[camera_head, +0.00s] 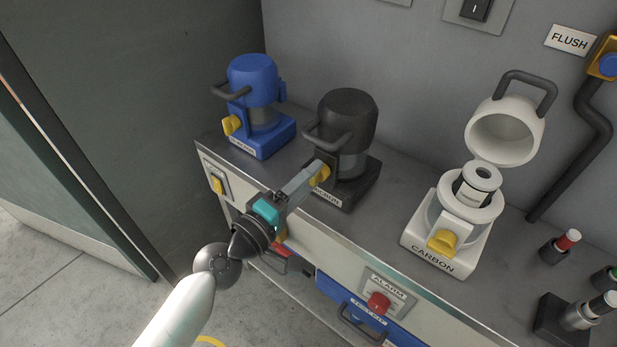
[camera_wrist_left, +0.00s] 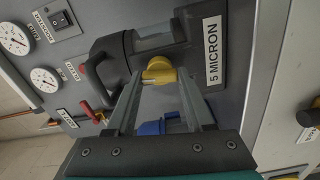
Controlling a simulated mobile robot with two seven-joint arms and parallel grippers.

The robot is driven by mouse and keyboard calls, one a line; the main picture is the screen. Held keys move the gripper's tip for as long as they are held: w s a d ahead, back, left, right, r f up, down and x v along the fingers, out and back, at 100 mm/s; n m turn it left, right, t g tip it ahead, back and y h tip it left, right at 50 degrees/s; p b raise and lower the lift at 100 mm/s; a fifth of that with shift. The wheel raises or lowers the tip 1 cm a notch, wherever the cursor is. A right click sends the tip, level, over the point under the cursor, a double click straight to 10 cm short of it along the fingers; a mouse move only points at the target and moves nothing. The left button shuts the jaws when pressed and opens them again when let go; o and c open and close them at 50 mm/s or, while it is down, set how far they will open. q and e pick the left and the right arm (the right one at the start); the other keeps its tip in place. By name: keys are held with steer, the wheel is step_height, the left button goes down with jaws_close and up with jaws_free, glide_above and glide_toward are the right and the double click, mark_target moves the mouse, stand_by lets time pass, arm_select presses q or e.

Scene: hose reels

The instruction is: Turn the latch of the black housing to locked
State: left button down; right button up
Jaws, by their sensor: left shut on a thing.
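The black housing (camera_head: 346,122) stands on the grey counter between a blue and a white housing, its domed lid down. Its label (camera_wrist_left: 213,50) reads 5 MICRON in the left wrist view. Its yellow latch (camera_head: 322,175) is on the front, partly hidden by my fingers in the head view. My left gripper (camera_head: 316,172) reaches in from the lower left and is shut on this latch. In the left wrist view the yellow latch (camera_wrist_left: 158,71) sits between the two fingertips. Its exact turn is hard to read. My right gripper is not in view.
The blue housing (camera_head: 252,85) is closed, to the left. The white CARBON housing (camera_head: 448,245) to the right has its lid (camera_head: 505,130) tipped open, a cartridge showing. A red alarm button (camera_head: 379,303) is on the counter front. Red- and green-topped fittings stand at the right.

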arm_select(q)
steer(key=shift+n, duration=0.9)
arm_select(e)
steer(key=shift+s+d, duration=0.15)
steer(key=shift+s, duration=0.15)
arm_select(q)
steer(key=shift+c, duration=1.4)
jaws_free()
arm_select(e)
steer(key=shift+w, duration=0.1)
arm_select(q)
steer(key=shift+s+a+f, duration=0.1)
steer(key=shift+s+a, duration=0.25)
steer(key=shift+s, duration=0.1)
steer(key=b+v, duration=0.7)
steer(key=v, duration=0.7)
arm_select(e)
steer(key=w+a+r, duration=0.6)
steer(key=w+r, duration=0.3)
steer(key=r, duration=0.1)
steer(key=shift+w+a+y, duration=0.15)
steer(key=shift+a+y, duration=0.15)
